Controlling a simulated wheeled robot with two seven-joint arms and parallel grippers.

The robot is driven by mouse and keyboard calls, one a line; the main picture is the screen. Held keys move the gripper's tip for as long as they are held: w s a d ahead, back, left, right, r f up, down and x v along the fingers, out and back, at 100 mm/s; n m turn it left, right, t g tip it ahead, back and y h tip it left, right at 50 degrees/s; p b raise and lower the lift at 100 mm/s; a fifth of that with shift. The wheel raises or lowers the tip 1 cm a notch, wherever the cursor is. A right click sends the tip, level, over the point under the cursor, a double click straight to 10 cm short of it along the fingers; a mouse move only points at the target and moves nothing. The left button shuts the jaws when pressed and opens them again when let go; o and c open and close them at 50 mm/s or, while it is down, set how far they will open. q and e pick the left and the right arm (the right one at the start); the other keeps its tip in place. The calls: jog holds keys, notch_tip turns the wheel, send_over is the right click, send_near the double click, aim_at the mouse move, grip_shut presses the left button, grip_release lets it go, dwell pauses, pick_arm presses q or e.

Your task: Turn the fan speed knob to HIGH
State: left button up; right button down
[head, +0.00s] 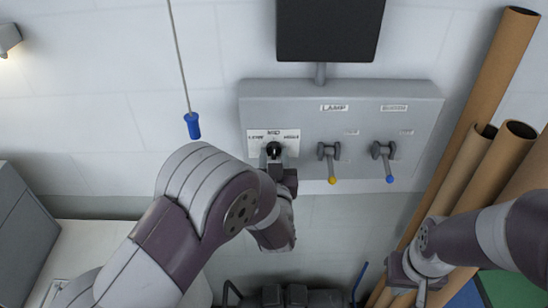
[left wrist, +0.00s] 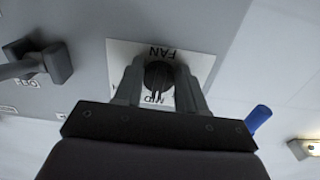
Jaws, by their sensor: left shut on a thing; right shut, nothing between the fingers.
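The fan speed knob (head: 273,149) is a small dark round knob on a white label plate at the left of the grey wall panel (head: 370,150). MID reads above it, with smaller words at either side. My left gripper (head: 274,160) is at the knob from below. In the left wrist view the dark knob (left wrist: 158,77) sits between the two grey fingers (left wrist: 160,88), which are shut on it. FAN and MID show upside down on the plate. I cannot tell the knob's exact pointing. My right gripper (head: 421,292) is low at the right, shut and empty, away from the panel.
Two levers, one yellow-tipped (head: 331,166) and one blue-tipped (head: 387,163), stand right of the knob. A blue-handled cord (head: 193,125) hangs at left. A dark screen (head: 330,30) is above. Tall brown tubes (head: 490,85) lean at the right.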

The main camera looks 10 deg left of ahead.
pick_arm(q)
jog(key=shift+m, duration=1.1)
jog(key=m, duration=0.6)
jog(key=m+p, duration=0.1)
jog(key=m, duration=0.2)
jog(key=shift+s+a+r, duration=0.1)
jog(key=shift+a+r, duration=0.05)
jog(key=shift+a, duration=0.15)
jog(key=shift+m, duration=0.4)
jog(key=o, duration=0.9)
jog(key=shift+o, duration=0.5)
jog(key=shift+s+d+r, duration=0.1)
jog(key=shift+s, duration=0.05)
